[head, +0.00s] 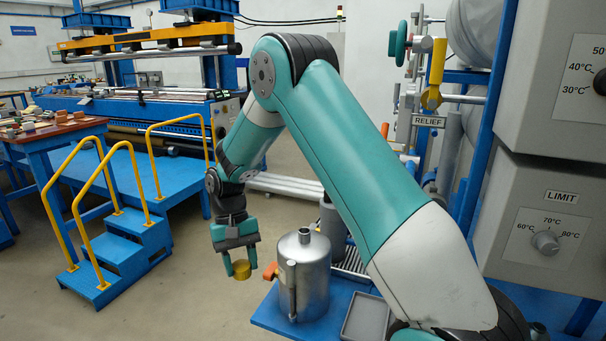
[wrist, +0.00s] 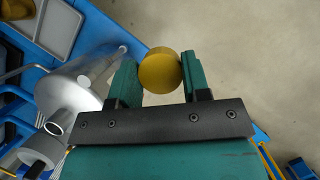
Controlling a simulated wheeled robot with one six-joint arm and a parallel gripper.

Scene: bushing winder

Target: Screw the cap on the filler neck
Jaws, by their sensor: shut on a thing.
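The cap is a round, gold-yellow piece (head: 241,270), also clear in the wrist view (wrist: 160,71). My gripper (head: 241,266) is shut on the cap, one teal finger on each side; the fingers also show in the wrist view (wrist: 160,76). The filler neck (head: 304,235) is a short open pipe on top of a silver metal can (head: 313,275). In the wrist view the can (wrist: 78,85) lies to the left of the fingers, with a neck-like pipe end (wrist: 55,128) at its lower left. The cap hangs left of the can in the head view, apart from the neck.
The can stands on a blue platform (head: 265,318) with a grey tray (head: 366,318) beside it. An orange handle (head: 270,271) sits at the can's left side, close to my gripper. Blue steps with yellow rails (head: 118,250) stand at the left. Open floor lies between.

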